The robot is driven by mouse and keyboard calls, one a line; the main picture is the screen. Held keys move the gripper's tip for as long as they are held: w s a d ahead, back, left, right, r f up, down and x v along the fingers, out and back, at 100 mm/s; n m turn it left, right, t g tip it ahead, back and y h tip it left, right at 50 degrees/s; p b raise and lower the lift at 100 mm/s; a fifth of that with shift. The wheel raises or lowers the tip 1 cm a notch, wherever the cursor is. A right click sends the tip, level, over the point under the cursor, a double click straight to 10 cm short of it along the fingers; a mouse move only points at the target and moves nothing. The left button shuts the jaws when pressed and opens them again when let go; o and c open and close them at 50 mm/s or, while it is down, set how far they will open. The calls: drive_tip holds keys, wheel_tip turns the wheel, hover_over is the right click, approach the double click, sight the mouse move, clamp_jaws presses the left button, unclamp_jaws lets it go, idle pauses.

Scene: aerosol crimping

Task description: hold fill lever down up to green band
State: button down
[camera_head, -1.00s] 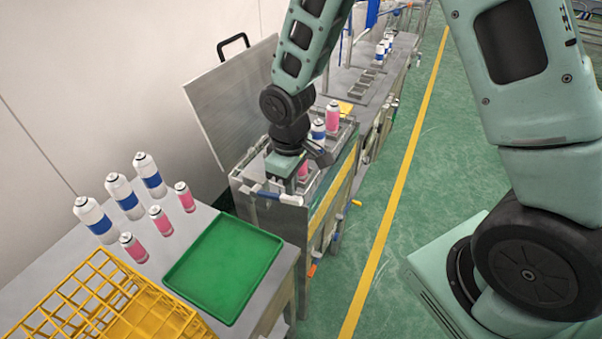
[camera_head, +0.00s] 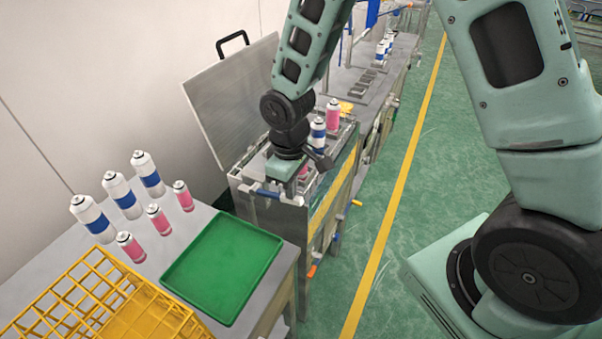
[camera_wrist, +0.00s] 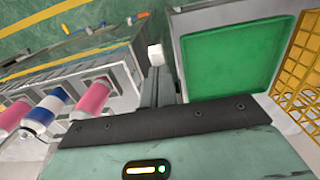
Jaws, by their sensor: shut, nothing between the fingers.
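The green band cannot be made out in either view.
Pink and blue-white cans (camera_head: 318,130) stand in the machine close behind my gripper; its lid (camera_head: 232,98) is raised. A green tray (camera_head: 222,266), a yellow rack (camera_head: 100,300) and several loose cans (camera_head: 128,196) occupy the front table. The floor to the right is clear.

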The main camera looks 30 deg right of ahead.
sight(291, 202)
drive_tip(key=shift+f+b, duration=1.95)
drive_tip(key=shift+f, duration=0.75)
drive_tip(key=shift+r, duration=0.15)
drive_tip(key=shift+r, duration=0.1)
idle(2.8)
drive_tip(key=shift+s+d+r+p, duration=0.1)
drive_tip(key=shift+s+r+p, duration=0.05)
drive_tip(key=shift+r+p, duration=0.85)
idle(1.3)
